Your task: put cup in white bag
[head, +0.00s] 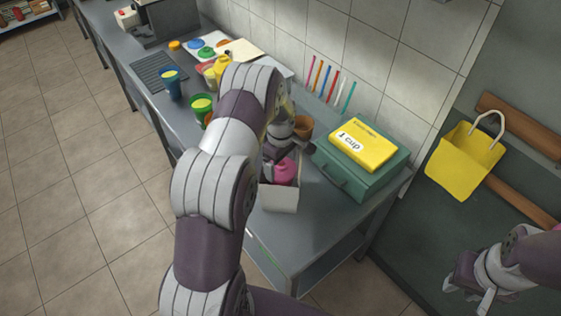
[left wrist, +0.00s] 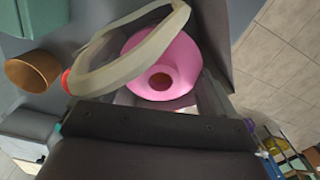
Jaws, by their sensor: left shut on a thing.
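The pink cup (head: 286,172) is at the mouth of the white bag (head: 279,198), near the table's front edge. In the left wrist view, the cup's round pink top (left wrist: 182,60) has a brown opening, and the bag's pale handle (left wrist: 98,77) arches beside and partly over it. My left gripper (head: 275,153) is directly above the bag, shut on the pink cup; its fingertips are mostly hidden. The cup's lower part is hidden in the bag. My right gripper (head: 468,294) is at the lower right, away from the table, empty with its fingers apart.
A green case (head: 345,178) with a yellow "1 cup" box (head: 363,144) stands right of the bag. A brown pot (head: 303,127) is behind. A blue cup (head: 171,84) stands farther left. A yellow bag (head: 464,160) hangs on the wall.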

